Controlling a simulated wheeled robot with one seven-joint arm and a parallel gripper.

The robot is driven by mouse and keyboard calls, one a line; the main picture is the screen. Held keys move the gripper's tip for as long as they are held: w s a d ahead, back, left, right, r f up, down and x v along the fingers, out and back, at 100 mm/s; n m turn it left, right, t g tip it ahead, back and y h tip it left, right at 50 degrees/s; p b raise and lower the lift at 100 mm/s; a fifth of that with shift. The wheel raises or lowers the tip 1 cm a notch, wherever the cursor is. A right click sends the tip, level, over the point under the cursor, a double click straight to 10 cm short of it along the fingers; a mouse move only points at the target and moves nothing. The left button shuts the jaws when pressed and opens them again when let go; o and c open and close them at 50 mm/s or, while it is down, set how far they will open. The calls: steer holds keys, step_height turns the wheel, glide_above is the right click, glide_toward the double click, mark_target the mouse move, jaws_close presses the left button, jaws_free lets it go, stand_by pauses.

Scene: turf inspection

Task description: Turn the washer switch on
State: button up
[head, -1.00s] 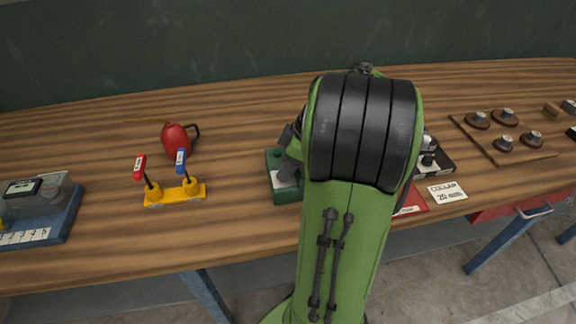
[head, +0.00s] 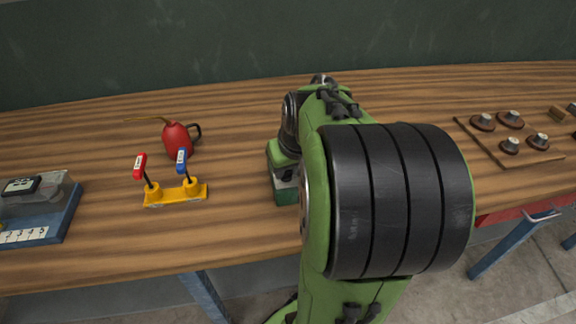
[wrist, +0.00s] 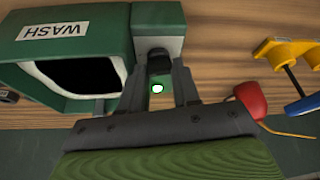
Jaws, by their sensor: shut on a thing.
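The washer is a green box with a white WASH label (wrist: 54,31) and a dark opening, at the left of the wrist view. Next to it is a green block with a pale front (wrist: 158,47) that carries a black switch (wrist: 159,63). My gripper (wrist: 165,72) is shut on this switch, with a finger on either side. A small light (wrist: 157,88), white with a green rim, shows between the fingers. In the head view part of the green washer unit (head: 286,194) shows left of my arm; my arm hides the rest and the fingertips.
A red oil can (head: 178,139) and a yellow base (head: 176,196) with red and blue levers stand left of the washer. A blue tray (head: 62,222) is at far left. A board with several knobs (head: 500,146) lies at right. Bare wood separates them.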

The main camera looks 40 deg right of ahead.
steer(key=shift+a+f+m+g+h, duration=0.15)
steer(key=shift+m+g+h, duration=0.15)
steer(key=shift+m, duration=0.7)
steer(key=shift+s, duration=0.1)
steer(key=o, duration=1.1)
steer(key=shift+a, duration=0.1)
steer(key=shift+c, duration=0.2)
steer(key=shift+r, duration=0.25)
